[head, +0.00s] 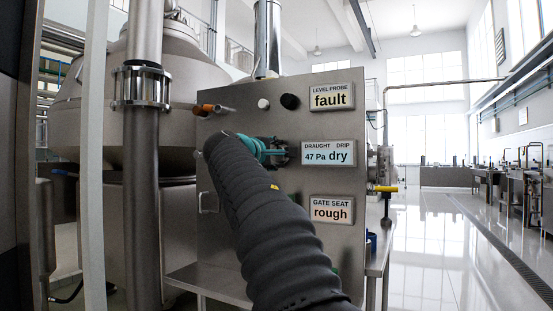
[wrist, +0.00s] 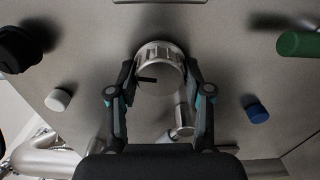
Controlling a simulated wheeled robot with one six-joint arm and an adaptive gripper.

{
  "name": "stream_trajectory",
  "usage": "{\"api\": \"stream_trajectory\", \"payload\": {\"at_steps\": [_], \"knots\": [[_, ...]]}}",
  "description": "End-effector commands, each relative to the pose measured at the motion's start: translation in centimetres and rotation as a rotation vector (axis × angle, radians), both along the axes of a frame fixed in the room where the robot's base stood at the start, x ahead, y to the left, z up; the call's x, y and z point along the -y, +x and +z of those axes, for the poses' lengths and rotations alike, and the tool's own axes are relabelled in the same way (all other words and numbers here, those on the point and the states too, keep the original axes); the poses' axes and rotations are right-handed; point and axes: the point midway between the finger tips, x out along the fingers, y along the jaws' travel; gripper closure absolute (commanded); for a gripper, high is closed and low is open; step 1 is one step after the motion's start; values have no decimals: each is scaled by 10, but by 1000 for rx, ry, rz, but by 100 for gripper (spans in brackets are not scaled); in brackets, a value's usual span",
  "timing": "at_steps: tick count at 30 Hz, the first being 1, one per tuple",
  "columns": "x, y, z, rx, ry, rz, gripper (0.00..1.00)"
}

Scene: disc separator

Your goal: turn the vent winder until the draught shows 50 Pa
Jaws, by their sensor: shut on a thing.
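A steel panel (head: 230,215) stands ahead of me. Its middle display, DRAUGHT and DRIP (head: 328,153), reads 47 Pa and dry. In the wrist view a round metal knob with a dark mark on its face, which looks like the vent winder (wrist: 158,80), sits between my fingers. A short metal cylinder (wrist: 183,118) shows at its lower right. My gripper (wrist: 162,70) is shut on the winder, one finger on each side. In the head view my gripper (head: 284,152) reaches the panel left of the display; my arm hides much of the winder there.
Other displays read LEVEL PROBE fault (head: 331,97) and GATE SEAT rough (head: 331,209). An orange-handled part (head: 215,109), a white knob (head: 263,103) and a black knob (head: 290,101) sit above my gripper. Open floor lies right.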

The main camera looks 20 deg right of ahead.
Motion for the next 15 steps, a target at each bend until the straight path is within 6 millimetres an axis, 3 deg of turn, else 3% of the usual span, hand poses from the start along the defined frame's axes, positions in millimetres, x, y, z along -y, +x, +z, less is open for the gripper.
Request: {"api": "stream_trajectory", "payload": {"at_steps": [15], "knots": [[-1, 1, 2, 150, 115, 3, 85]]}}
